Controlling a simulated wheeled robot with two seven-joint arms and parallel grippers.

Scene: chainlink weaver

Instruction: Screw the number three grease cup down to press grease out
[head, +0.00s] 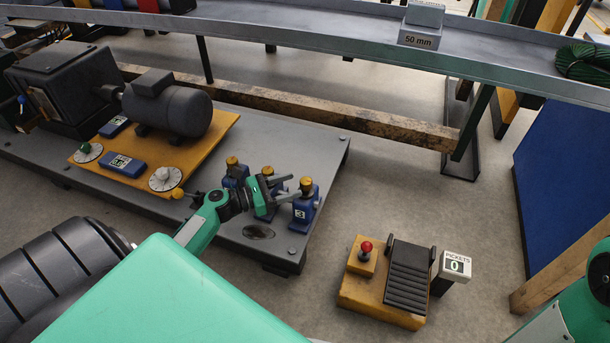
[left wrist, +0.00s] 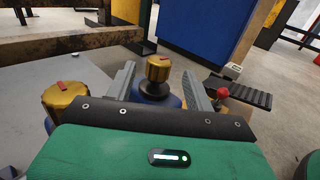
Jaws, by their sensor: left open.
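The number three grease cup has a brass cap (head: 306,183) on a blue body (head: 312,205) with a white "3" label, near the right end of the grey base plate. My left gripper (head: 291,188) is open and reaches toward it from the left. In the left wrist view the brass cap (left wrist: 159,68) with a red mark on top stands upright between the two grey fingers (left wrist: 160,80), with gaps on both sides. Two more brass-capped cups stand to its left, one cap at the far left (head: 232,161) and one in the middle (head: 267,171), partly hidden by my gripper.
A grey motor (head: 170,105) and yellow plate (head: 205,150) sit left on the base plate (head: 270,245). A yellow pedal box with a red knob (head: 366,246) stands on the floor at right, beside a "PICKETS 0" counter (head: 456,264). A metal rail table (head: 330,35) crosses behind.

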